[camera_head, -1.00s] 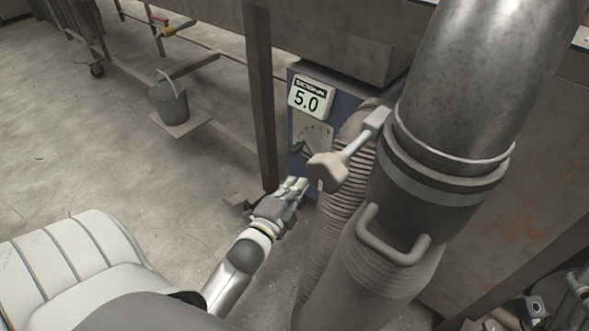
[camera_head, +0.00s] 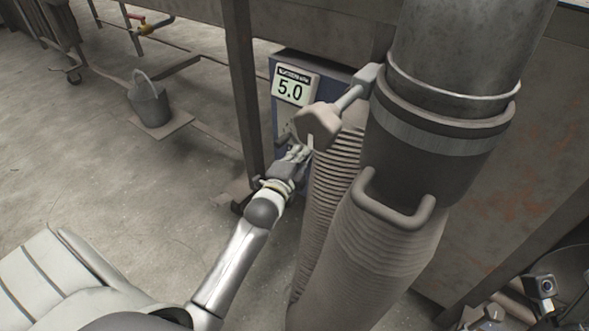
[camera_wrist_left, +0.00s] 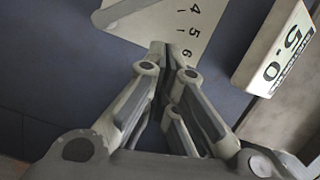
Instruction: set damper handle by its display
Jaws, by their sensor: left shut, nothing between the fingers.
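A white display (camera_head: 294,88) reading 5.0 is on the blue box (camera_head: 318,95) beside the duct; it also shows upside down in the wrist view (camera_wrist_left: 280,48). Below it is a white scale plate (camera_wrist_left: 190,22) with the numbers 4, 5 and 6. A lever with a beige knob (camera_head: 318,124) sticks out beside the duct, in front of the box. My left gripper (camera_head: 303,147) is shut and empty, just below the knob in the picture; in the wrist view its fingertips (camera_wrist_left: 166,48) overlap the scale plate. Contact cannot be told. No dial pointer is visible now.
A large metal duct (camera_head: 455,60) with a ribbed hose (camera_head: 375,265) and a U-shaped handle (camera_head: 398,214) stands close to the right of my left arm. A steel table leg (camera_head: 243,95) is to its left. Parts of my right gripper (camera_head: 490,316) show at lower right.

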